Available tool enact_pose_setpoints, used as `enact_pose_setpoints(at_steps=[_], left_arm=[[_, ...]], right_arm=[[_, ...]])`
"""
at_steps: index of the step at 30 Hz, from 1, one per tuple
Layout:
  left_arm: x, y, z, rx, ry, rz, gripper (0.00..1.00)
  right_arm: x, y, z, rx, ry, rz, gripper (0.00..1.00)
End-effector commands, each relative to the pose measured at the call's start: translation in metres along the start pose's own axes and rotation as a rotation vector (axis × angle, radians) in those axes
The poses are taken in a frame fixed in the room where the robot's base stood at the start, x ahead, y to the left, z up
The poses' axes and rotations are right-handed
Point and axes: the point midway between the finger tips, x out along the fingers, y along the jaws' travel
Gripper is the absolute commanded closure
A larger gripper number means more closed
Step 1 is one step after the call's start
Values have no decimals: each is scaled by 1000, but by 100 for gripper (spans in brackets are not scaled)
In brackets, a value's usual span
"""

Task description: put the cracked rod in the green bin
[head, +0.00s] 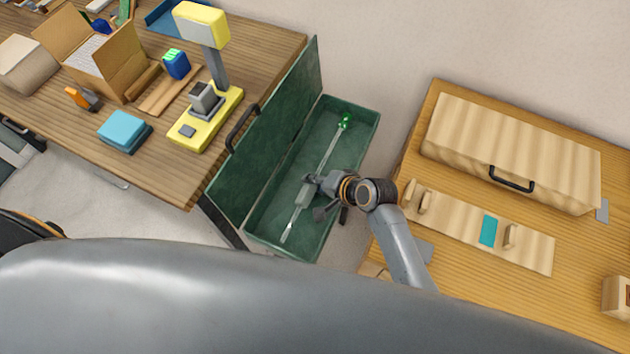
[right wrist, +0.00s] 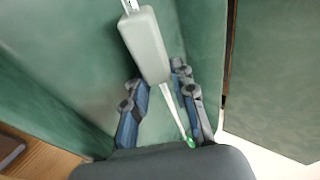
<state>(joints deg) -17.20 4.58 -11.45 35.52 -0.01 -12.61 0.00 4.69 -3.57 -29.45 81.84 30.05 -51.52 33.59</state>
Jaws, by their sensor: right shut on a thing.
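The green bin (head: 350,150) is a long open box between two tables, its lid (head: 280,130) raised on the left with a black handle. A thin pale rod (head: 331,152) with a grey-white sleeve (right wrist: 145,45) and a green end (head: 345,121) lies lengthwise within the bin's outline. My right gripper (head: 311,188) is shut on the rod near the sleeve. In the right wrist view its fingers (right wrist: 160,88) stand on both sides of the rod, with green walls around. I cannot tell how high the rod is above the floor, nor see a crack. My left gripper is out of view.
The left table holds a yellow device (head: 205,115), a teal block (head: 123,130) and a cardboard box (head: 105,65). The right table holds a long wooden case (head: 510,150) and a plank with small racks (head: 460,230). The raised lid stands close left of my gripper.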

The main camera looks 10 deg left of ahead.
Motion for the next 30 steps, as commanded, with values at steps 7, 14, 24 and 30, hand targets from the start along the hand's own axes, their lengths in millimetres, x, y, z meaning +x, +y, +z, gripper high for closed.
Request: enact_pose_setpoints(at_steps=[7, 14, 24, 30], left_arm=[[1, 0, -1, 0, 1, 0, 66], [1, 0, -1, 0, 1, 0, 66], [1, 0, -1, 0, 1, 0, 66], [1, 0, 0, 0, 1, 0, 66]], right_arm=[[2, 3, 0, -2, 1, 2, 100], [3, 4, 0, -2, 0, 3, 100], [3, 6, 1, -1, -1, 6, 48], [3, 8, 2, 0, -2, 10, 48]])
